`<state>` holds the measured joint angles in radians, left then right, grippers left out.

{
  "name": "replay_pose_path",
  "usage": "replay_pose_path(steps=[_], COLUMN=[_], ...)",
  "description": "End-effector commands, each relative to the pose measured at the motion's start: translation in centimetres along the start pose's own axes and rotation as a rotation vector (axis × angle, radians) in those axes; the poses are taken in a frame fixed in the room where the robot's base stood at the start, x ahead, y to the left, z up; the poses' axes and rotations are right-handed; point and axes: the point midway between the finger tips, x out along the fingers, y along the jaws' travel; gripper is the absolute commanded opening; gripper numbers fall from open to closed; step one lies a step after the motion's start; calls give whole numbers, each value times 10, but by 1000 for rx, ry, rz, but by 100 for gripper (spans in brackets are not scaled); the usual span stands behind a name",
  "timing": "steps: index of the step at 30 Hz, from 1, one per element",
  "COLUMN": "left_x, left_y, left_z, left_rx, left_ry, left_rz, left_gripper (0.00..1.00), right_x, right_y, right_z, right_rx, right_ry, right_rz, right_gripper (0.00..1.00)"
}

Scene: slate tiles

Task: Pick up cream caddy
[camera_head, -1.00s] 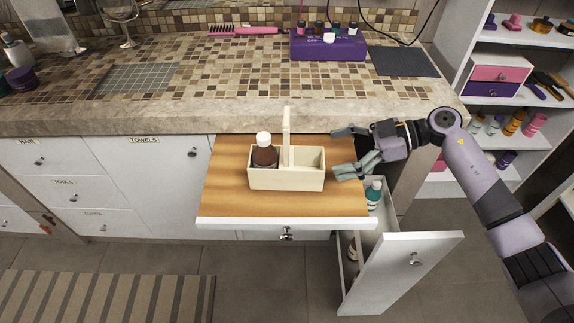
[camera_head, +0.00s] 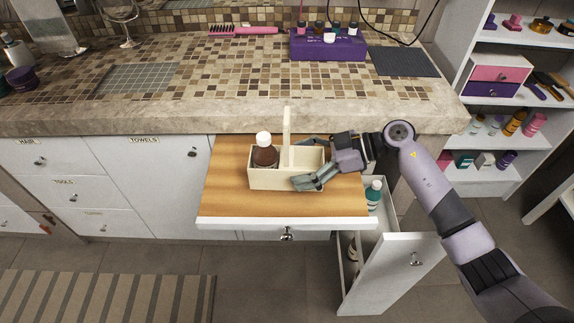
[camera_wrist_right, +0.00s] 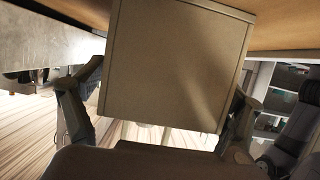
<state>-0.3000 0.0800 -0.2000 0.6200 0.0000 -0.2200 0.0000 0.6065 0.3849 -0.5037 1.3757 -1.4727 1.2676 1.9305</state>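The cream caddy (camera_head: 272,180) stands upright on the pulled-out wooden board (camera_head: 225,200), with a tall centre handle (camera_head: 286,135). A brown bottle with a white cap (camera_head: 264,154) stands in its left compartment; the right one looks empty. My right gripper (camera_head: 299,164) reaches in from the right, its fingers spread along the far and near sides of the caddy's right half. In the right wrist view the caddy's end wall (camera_wrist_right: 175,65) lies between the open fingers of the gripper (camera_wrist_right: 166,88). Whether either finger touches it is unclear. My left gripper is not in view.
An open drawer (camera_head: 395,270) with a teal bottle (camera_head: 373,195) lies below right of the board. The tiled counter (camera_head: 220,80) behind carries a purple rack (camera_head: 328,47) and a dark mat (camera_head: 403,62). The board's left part is clear.

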Motion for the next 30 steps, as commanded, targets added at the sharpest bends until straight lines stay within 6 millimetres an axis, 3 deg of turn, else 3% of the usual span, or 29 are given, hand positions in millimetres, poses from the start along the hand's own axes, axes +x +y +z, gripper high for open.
replay_pose_path(steps=[21,30], left_x=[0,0], left_y=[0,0], left_z=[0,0], left_rx=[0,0], left_ry=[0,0], left_rz=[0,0], left_gripper=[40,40], right_x=[0,-2], right_y=[0,0], right_z=[0,-6], right_rx=[0,-3], right_ry=[0,2], right_rz=[-1,1], right_gripper=[41,40])
